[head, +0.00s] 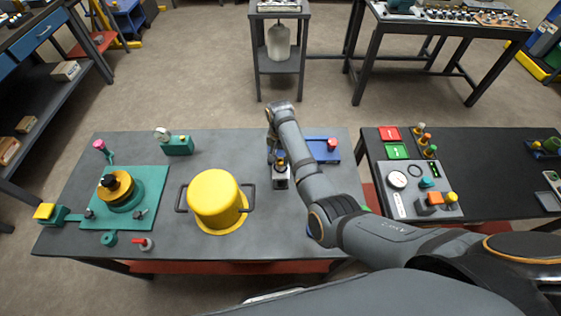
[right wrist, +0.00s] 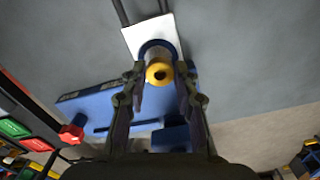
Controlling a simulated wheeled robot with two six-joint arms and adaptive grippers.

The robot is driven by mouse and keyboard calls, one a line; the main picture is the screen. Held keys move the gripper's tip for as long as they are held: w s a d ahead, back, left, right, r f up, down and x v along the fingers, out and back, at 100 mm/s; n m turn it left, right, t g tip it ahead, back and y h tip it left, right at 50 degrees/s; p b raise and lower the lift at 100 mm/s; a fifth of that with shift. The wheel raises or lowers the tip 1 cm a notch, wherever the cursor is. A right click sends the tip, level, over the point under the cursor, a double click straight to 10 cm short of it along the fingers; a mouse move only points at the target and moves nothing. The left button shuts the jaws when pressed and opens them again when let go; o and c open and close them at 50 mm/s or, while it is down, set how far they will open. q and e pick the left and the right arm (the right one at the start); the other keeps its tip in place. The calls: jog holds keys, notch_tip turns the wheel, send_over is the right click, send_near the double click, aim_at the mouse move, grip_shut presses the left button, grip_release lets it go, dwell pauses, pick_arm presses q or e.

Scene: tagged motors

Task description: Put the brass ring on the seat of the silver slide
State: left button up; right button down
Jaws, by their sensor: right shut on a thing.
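My right gripper (head: 279,160) is over the grey table, left of a blue tray. In the right wrist view, its fingertips (right wrist: 160,74) close on a small round brass-yellow piece (right wrist: 159,72), which I take as the brass ring. A grey cylindrical part shows just beyond it. Behind that is a pale square block with a dark blue round rim (right wrist: 136,38), which looks like the silver slide. The slide also shows in the head view (head: 281,183), just below the gripper. I cannot tell whether the ring touches the seat. My left gripper is out of view.
The blue tray (head: 327,158) with a red knob (head: 332,144) lies right of the gripper. A yellow pot (head: 214,198) stands to the left, and a green fixture (head: 147,178) further left. A black table (head: 500,180) with a control panel is at the right.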

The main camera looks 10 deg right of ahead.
jog(key=shift+d+f, duration=0.1)
jog(key=shift+f, duration=1)
jog(key=c, duration=1)
grip_release()
jog(key=shift+f, duration=0.15)
jog(key=shift+r, duration=0.25)
notch_tip(320, 180, up, 12)
jog(key=shift+f+b, duration=0.1)
jog(key=shift+b, duration=0.45)
jog(key=shift+s, duration=0.1)
